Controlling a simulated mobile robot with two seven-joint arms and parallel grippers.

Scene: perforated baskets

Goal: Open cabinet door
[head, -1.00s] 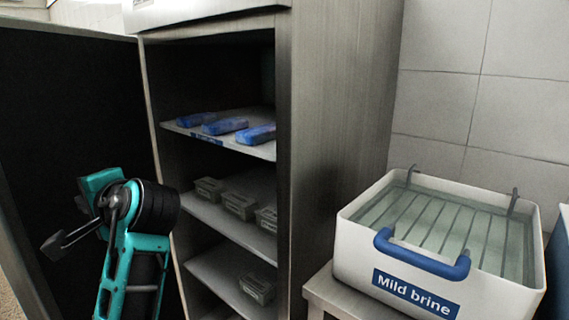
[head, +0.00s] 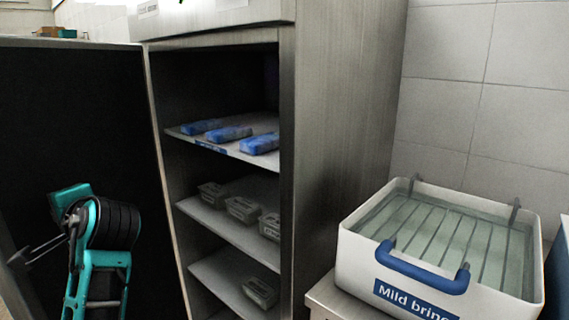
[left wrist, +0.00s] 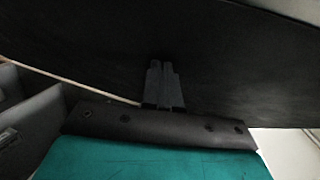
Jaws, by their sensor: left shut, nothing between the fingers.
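The cabinet (head: 288,200) stands in the middle of the head view with its door (head: 150,130) swung wide open to the left. The door's dark inner face is toward me. My left gripper (head: 14,260) is in front of that inner face at the lower left of the head view, with nothing held. In the left wrist view the fingers (left wrist: 163,85) are closed together, and the dark door panel (left wrist: 230,60) fills the view beyond them. I cannot tell whether the fingertips touch it. My right gripper is not in view.
Inside the cabinet, blue packs (head: 229,134) lie on the upper shelf and grey containers (head: 243,209) on the shelves below. A white "Mild brine" basin (head: 350,262) with a blue handle stands on a stand at the right. A tiled wall (head: 480,120) is behind.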

